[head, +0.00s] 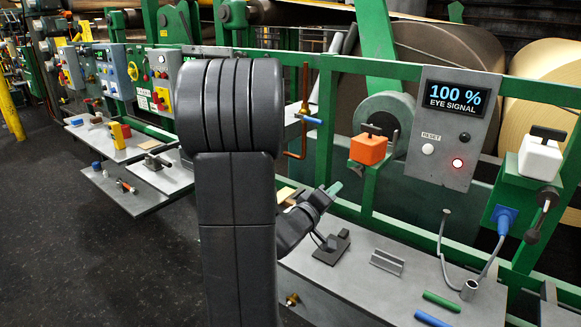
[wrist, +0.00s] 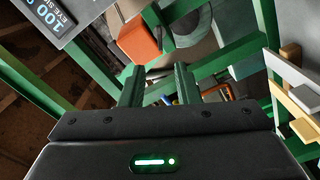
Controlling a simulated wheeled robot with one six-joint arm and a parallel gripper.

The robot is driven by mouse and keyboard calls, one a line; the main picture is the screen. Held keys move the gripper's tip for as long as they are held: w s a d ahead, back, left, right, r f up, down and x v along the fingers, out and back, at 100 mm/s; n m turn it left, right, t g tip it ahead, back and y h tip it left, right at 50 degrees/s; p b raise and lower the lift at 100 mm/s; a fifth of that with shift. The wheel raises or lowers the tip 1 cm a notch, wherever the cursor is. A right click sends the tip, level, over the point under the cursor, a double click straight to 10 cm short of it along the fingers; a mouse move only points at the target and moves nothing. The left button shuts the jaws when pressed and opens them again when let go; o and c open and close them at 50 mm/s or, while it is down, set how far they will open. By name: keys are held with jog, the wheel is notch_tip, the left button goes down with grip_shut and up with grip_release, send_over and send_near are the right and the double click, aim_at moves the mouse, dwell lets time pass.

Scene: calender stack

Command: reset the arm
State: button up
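My arm rises dark and upright in the middle of the head view, with its forearm bent away behind it. My gripper (head: 334,190) shows small there, past the arm, over the grey bench and in front of the green frame. In the wrist view my gripper (wrist: 157,80) has two green fingers standing apart with a gap between them. Nothing is seen held in that gap. The arm hides part of the bench and the panels behind it.
A grey panel (head: 455,128) reads "100 % EYE SIGNAL", with a white RESET button (head: 428,149) and a lit red light (head: 457,163). An orange block (head: 369,149) and a white block (head: 540,158) sit on green brackets. Green and blue rods (head: 441,301) lie on the bench (head: 355,288).

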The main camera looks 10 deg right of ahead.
aim_at(354, 173)
jog(key=p+x, duration=0.1)
jog(key=x, duration=1.2)
jog(key=shift+w+d, duration=0.1)
jog(key=shift+d, duration=0.05)
